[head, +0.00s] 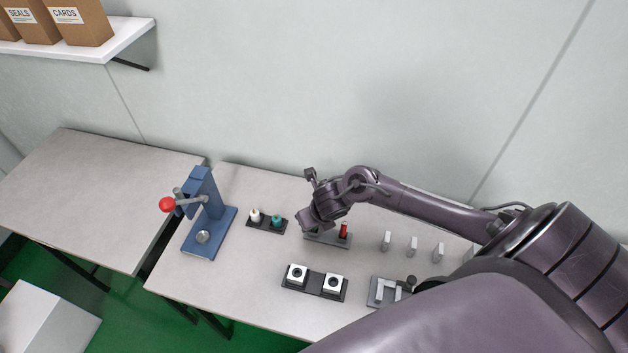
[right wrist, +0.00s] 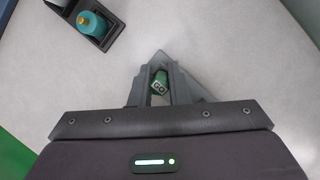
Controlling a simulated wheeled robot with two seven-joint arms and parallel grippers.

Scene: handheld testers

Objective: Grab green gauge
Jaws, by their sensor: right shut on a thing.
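The green gauge (right wrist: 159,81), marked "GO", sits between the fingers of my right gripper (right wrist: 160,92) in the right wrist view. The gripper is shut on it. In the head view my right gripper (head: 307,224) is over the left end of a grey stand (head: 325,239) and hides the green gauge. A red gauge (head: 343,230) stands upright at the stand's right end. I cannot tell whether the green gauge is clear of the stand. My left gripper is not in view.
A dark tray (head: 251,226) with a white and a teal bottle (head: 276,221) is left of the gripper. A blue press (head: 206,210) stands further left. White blocks (head: 297,274) on a dark base are in front. Several small light pieces (head: 412,245) stand to the right.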

